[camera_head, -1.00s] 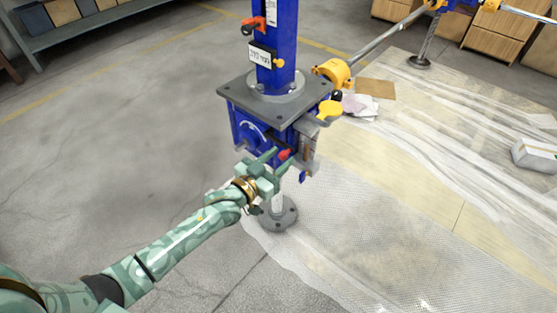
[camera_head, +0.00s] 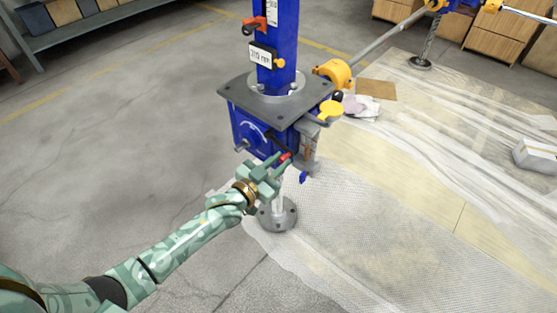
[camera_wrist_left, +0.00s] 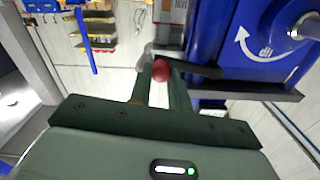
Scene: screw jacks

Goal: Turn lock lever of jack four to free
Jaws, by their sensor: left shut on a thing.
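The blue screw jack (camera_head: 250,132) stands in the middle of the head view, with a grey plate on top and a post above. A black lock lever with a red knob (camera_head: 286,157) is at the lower front of its housing. My left gripper (camera_head: 278,163) is at that knob, its fingers shut on the lever's end. In the left wrist view the red knob (camera_wrist_left: 161,70) sits between the two green fingers, and the black lever arm (camera_wrist_left: 198,69) runs right towards the blue housing. My right gripper is not in view.
A yellow knob (camera_head: 330,109) and an orange collar (camera_head: 335,71) with a grey bar are at the jack's right. A white label (camera_head: 262,57) is on the post. Clear sheeting (camera_head: 400,200) covers the floor at right. The floor at left is clear.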

